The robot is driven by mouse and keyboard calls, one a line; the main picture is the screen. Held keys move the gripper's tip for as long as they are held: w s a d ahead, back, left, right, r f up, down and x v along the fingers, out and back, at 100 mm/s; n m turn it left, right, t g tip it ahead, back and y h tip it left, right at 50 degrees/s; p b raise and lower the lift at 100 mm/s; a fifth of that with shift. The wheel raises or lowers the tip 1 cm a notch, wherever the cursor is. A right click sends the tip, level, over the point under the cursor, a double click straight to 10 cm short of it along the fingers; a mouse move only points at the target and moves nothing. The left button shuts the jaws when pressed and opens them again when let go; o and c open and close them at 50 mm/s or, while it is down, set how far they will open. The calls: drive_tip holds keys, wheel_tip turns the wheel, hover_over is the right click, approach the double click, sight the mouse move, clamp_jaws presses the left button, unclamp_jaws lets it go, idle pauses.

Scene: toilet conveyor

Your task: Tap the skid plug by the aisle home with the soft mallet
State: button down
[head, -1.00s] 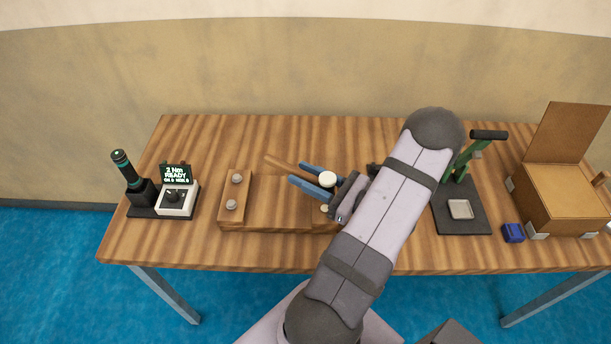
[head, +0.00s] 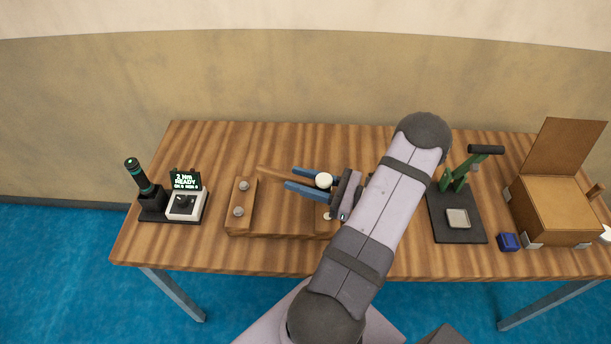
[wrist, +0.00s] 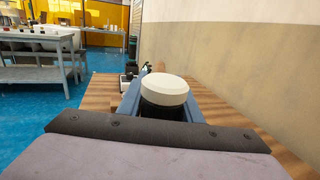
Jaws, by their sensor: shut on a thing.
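My gripper (head: 293,179) is shut on the soft mallet, with its blue fingers pointing left in the head view. The mallet's pale round head (head: 323,180) shows between the fingers, and its wooden handle (head: 268,172) sticks out to the left. In the wrist view the pale face (wrist: 165,90) sits on a dark body. The wooden skid (head: 275,227) lies below on the table. Two grey plugs (head: 238,212) stand on its left block. A pale plug (head: 327,215) shows on the right block, just in front of my gripper. The rest of that block is hidden by my arm.
A black driver (head: 138,175) and a "2 Nm READY" display (head: 186,180) stand left. The table behind the skid is clear.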

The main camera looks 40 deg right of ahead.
sight(316, 187)
drive_tip(key=shift+s+r+n+g+y, duration=0.1)
drive_tip(key=shift+s+n+g+y, duration=0.25)
drive_tip(key=shift+n+y, duration=0.2)
drive_tip(key=shift+s+r+n+g+y, duration=0.1)
drive_tip(key=shift+s+n+g+y, duration=0.1)
drive_tip(key=shift+n+g+y, duration=0.35)
drive_tip(key=shift+s+r+n+y, duration=0.15)
drive_tip(key=shift+s+n+y, duration=0.2)
drive_tip(key=shift+y, duration=0.25)
drive_tip(key=shift+s+a+r+n+g+y, duration=0.4)
drive_tip(key=shift+s+a+g+y, duration=0.2)
drive_tip(key=shift+g, duration=0.2)
drive_tip(key=shift+d+f, duration=0.1)
drive_tip(key=shift+f+b, duration=1.1)
drive_tip(key=shift+f, duration=0.2)
drive_tip(key=shift+f, duration=0.15)
